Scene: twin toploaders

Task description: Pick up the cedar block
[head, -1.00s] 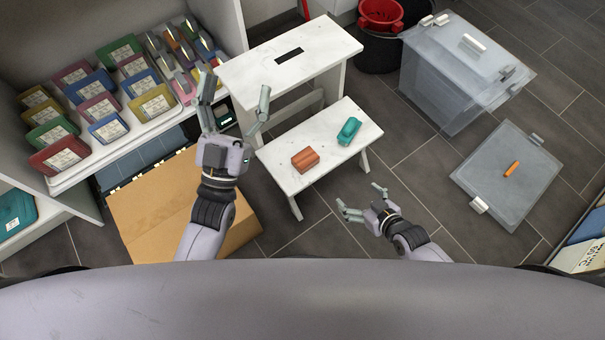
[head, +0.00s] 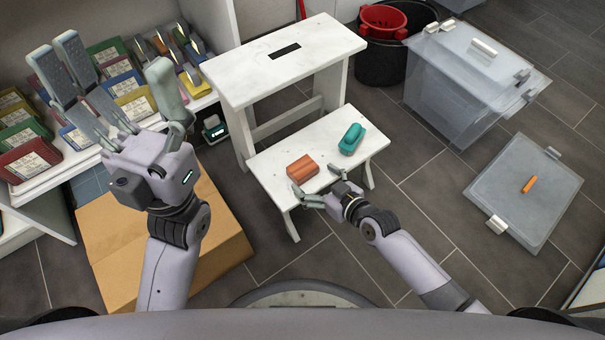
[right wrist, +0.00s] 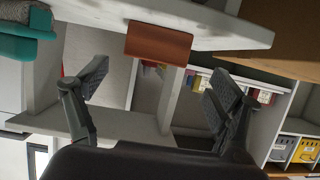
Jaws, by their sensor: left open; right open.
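The cedar block (head: 302,167) is a reddish-brown block lying on the lower step of the white step stool (head: 270,176). It also shows at the top of the right wrist view (right wrist: 158,43), ahead of the fingers. My right gripper (head: 318,189) is open and empty, just in front of the block near the step's front edge. In the right wrist view its two fingers (right wrist: 155,90) are spread apart with nothing between them. My left gripper (head: 115,95) is open and empty, raised in front of the shelf at the left.
A teal object (head: 351,139) sits on the same step, right of the block. A cardboard box (head: 225,245) is on the floor below my left arm.

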